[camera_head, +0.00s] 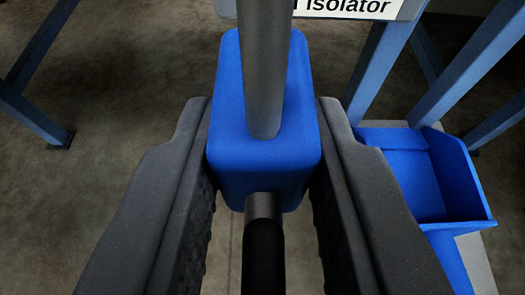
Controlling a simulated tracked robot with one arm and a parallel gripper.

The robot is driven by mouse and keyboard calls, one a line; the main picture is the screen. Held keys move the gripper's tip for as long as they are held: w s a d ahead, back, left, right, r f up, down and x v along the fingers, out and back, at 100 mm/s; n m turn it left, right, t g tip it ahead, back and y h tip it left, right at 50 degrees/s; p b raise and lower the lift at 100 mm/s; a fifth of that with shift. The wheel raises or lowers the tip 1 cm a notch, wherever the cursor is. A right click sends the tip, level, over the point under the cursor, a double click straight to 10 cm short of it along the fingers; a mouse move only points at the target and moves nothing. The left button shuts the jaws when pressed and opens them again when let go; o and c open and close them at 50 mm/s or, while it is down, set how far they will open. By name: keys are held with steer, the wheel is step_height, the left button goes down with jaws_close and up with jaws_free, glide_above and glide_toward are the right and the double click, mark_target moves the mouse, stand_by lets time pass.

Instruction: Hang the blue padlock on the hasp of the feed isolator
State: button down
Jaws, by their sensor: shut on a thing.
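The blue padlock (262,172) is between the two dark fingers of my gripper (263,165), which is shut on its body from both sides. A thick grey shackle leg (264,70) rises from the padlock and runs out of the top of the picture. A dark rod with a grey tip (264,225) is at the padlock's near face. A white sign (360,8) at the top reads "isolator" in its visible part. The hasp is not visible; the padlock and shackle cover the middle of the view.
A blue open bin (457,190) stands at the right, below the sign. Blue-grey frame legs (378,65) stand at the right, and another leg (35,120) with a foot at the left. Bare concrete floor (130,90) lies between them.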

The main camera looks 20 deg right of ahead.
steer(key=shift+r+b+x, duration=0.15)
steer(key=shift+b+x, duration=0.05)
steer(key=shift+x, duration=1.15)
steer(key=shift+r+b+x, duration=0.15)
steer(key=shift+x, duration=1.15)
steer(key=shift+w, duration=0.15)
steer(key=c, duration=1.1)
jaws_free()
